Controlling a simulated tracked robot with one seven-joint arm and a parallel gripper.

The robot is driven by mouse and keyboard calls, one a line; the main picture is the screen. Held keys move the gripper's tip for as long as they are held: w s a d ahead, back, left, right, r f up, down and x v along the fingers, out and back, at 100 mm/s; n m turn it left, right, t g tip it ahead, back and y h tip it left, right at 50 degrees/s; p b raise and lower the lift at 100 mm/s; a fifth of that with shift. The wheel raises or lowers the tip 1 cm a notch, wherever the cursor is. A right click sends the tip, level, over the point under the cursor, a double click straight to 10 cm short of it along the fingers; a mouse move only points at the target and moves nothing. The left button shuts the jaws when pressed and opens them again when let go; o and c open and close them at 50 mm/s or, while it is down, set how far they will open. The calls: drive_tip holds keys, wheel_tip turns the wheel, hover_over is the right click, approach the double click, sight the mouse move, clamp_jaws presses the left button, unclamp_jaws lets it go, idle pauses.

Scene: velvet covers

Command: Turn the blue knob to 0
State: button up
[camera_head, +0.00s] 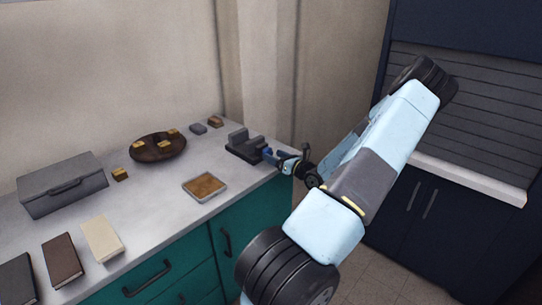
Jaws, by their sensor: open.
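The blue knob (267,154) is on the front right side of a dark grey device (243,145) near the right end of the counter. My gripper (276,158) is right at the knob, coming from the right. Its jaws are open. They are small in the view, and I cannot tell whether they touch the knob. The knob's setting and any marking on it are too small to read.
A shallow tray (205,187), a round brown board (158,148) with yellow blocks, a grey box (63,184) and several books lie on the counter (155,215). A dark cabinet (425,215) stands at right.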

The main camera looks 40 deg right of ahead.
drive_tip(key=shift+w+a, duration=0.1)
drive_tip(key=shift+w, duration=1.25)
drive_tip(key=c, duration=1)
